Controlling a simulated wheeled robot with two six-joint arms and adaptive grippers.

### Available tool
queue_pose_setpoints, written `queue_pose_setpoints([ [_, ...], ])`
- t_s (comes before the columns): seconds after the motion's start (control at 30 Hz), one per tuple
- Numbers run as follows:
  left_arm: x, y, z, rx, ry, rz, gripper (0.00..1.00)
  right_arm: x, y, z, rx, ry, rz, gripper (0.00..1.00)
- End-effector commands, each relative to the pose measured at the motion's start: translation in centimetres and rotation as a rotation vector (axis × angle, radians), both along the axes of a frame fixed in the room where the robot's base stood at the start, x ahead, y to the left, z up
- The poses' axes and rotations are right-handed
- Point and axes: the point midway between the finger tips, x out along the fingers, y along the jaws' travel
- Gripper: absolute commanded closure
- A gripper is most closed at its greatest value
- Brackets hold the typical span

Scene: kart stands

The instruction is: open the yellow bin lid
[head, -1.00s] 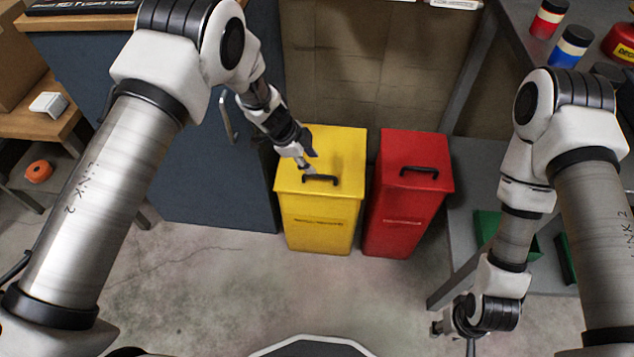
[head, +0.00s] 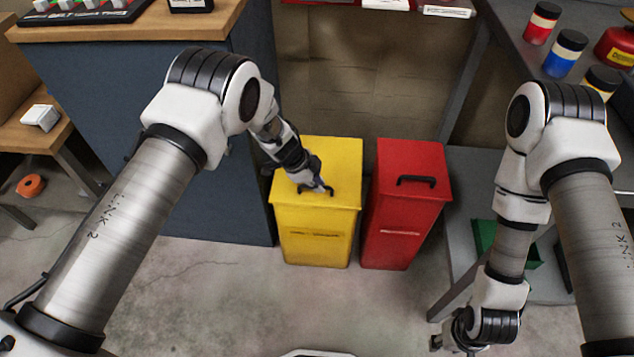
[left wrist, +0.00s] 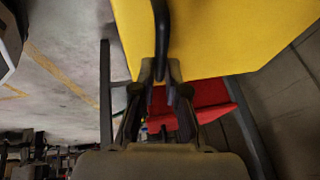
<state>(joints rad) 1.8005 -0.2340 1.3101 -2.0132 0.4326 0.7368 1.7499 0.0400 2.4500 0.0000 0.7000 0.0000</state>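The yellow bin (head: 316,245) stands upright on the floor, and its lid (head: 335,155) lies flat and closed on top. A black bar handle (head: 331,192) is on the lid near its front edge. My left gripper (head: 321,187) reaches down from the left to the handle and hides part of it. In the left wrist view, the fingers (left wrist: 161,72) are close together on both sides of the dark handle (left wrist: 159,30), against the yellow lid (left wrist: 215,35). My right gripper (head: 437,342) is low at the right, away from the bins, and too small to read.
A red bin (head: 405,215) with its own black handle stands close on the right. A dark blue cabinet (head: 190,150) stands on the left of the yellow bin. A grey shelf (head: 470,190) is at the right. The floor (head: 220,300) in front is clear.

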Motion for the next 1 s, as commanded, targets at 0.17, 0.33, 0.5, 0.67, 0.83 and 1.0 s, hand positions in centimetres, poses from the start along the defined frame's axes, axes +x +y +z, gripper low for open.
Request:
queue_pose_setpoints([
  [0.17, 0.1, 0.0, 0.2, 0.000, -0.001, 0.000, 1.00, 0.0, 0.0, 0.1, 0.000, 0.000, 0.000, 0.60],
  [0.33, 0.4, 0.0, 1.2, 0.000, -0.002, 0.000, 1.00, 0.0, 0.0, 0.7, 0.000, 0.000, 0.000, 0.60],
  [0.5, 1.2, 0.0, 3.3, 0.000, -0.004, 0.001, 1.00, 0.0, 0.0, 1.8, 0.000, 0.000, 0.000, 0.60],
  [0.67, 2.6, 0.1, 5.9, 0.001, -0.009, 0.002, 1.00, 0.0, 0.0, 2.8, 0.000, 0.000, 0.000, 0.60],
  [0.83, 4.4, 0.1, 8.4, 0.001, -0.013, 0.005, 1.00, 0.0, 0.0, 3.3, 0.000, 0.000, 0.000, 0.60],
  [1.0, 6.2, 0.1, 10.3, 0.001, -0.013, 0.005, 1.00, 0.0, 0.0, 3.1, 0.000, 0.000, 0.000, 0.60],
])
